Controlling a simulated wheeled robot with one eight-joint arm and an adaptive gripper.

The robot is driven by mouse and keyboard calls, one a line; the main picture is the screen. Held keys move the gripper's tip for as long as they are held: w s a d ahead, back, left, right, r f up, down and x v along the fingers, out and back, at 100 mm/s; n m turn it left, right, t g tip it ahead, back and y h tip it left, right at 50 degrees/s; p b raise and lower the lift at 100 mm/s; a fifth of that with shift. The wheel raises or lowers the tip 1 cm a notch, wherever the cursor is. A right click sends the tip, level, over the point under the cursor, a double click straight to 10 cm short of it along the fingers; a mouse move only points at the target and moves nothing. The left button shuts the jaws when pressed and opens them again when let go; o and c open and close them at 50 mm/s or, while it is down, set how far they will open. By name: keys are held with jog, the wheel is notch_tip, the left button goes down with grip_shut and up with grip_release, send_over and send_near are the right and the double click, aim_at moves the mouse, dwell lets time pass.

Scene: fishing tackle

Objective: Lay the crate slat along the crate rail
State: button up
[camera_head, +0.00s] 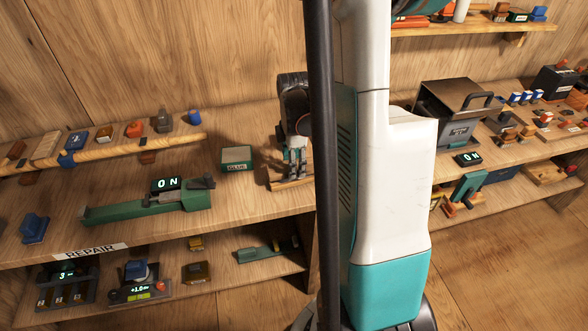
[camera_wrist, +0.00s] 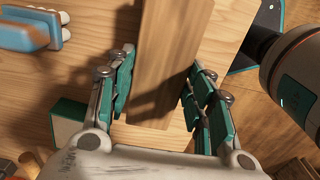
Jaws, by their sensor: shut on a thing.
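My gripper (camera_head: 297,172) is low over the repair bench, left of my dark column in the head view. In the wrist view its teal-padded fingers (camera_wrist: 157,100) are shut on the crate slat (camera_wrist: 165,75), a long brown wooden piece running away from the palm. A pale wooden piece (camera_head: 291,184) lies at the fingertips in the head view. I cannot tell whether that is the slat or the crate rail. I cannot pick out the rail for certain, nor whether the slat touches it.
A green glue box (camera_head: 237,158) stands left of the gripper. A green tool with a lit ON display (camera_head: 167,184) lies further left on the bench. Clear bench top lies in front of the glue box.

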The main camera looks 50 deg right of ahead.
jog(key=shift+f, duration=0.95)
jog(key=shift+f+b, duration=0.2)
jog(key=shift+b, duration=0.15)
jog(key=o, duration=1.2)
jog(key=shift+r, duration=0.15)
notch_tip(320, 180, up, 12)
jog(key=p, duration=0.4)
